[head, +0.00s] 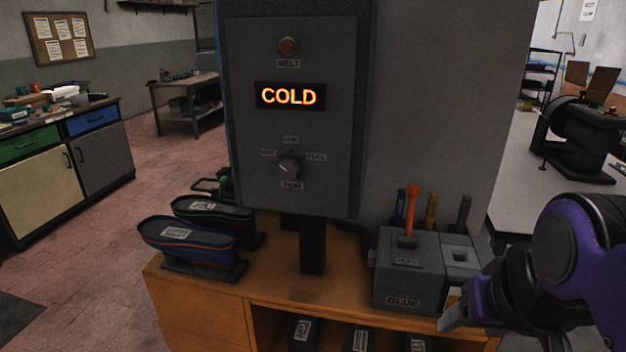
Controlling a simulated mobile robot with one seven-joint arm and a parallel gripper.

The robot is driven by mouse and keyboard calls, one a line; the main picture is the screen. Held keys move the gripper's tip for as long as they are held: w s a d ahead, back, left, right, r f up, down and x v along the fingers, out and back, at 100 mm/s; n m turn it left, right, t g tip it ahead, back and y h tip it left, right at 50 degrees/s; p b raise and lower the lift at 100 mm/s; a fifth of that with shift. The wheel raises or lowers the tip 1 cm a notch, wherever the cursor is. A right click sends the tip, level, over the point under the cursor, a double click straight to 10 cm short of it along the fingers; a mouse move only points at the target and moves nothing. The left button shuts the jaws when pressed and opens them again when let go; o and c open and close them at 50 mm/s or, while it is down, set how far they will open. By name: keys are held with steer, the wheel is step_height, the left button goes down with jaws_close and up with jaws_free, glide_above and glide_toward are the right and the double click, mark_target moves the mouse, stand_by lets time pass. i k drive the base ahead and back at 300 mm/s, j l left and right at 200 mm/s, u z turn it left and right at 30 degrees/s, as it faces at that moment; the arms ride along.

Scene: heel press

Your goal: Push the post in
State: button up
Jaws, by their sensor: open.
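A grey box labelled GLUE (405,290) stands at the right end of the orange bench. An orange-red lever or post (411,212) sticks up from its top, leaning slightly; a small label below it is too blurred to read. The box's right part has a square opening (460,255) in its top. I cannot tell for certain which part is the post. A short black upright (312,247) stands below the control panel. My gripper (455,309) is open at the lower right, in front of the box's right side and apart from the lever; its fingers show only partly.
The control panel (335,130) reads COLD on its display (290,95), with a MELT button (288,46) above and a knob (290,165) below. Shoe-shaped forms (190,248) sit at the bench's left. Tool handles stand behind the box. The orange bench top (275,282) is clear in the middle.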

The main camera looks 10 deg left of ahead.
mark_target(230, 190)
steer(key=k+j+u, duration=0.1)
steer(key=k+u, duration=0.15)
steer(key=u, duration=0.2)
steer(key=k+j+u, duration=0.15)
steer(key=u, duration=0.25)
steer(key=i+j+u, duration=0.3)
steer(key=j+u, duration=0.2)
steer(key=i+j+u, duration=0.85)
steer(key=u, duration=0.15)
steer(key=i+j+u, duration=0.15)
steer(key=i, duration=0.4)
steer(key=i+j+u, duration=0.1)
steer(key=i, duration=0.45)
steer(key=i+z, duration=0.4)
steer(key=i+j+z, duration=0.15)
steer(key=i+z, duration=0.6)
steer(key=i+l+z, duration=0.1)
steer(key=z, duration=0.3)
steer(key=i+j+z, duration=0.15)
steer(key=i+z, duration=0.2)
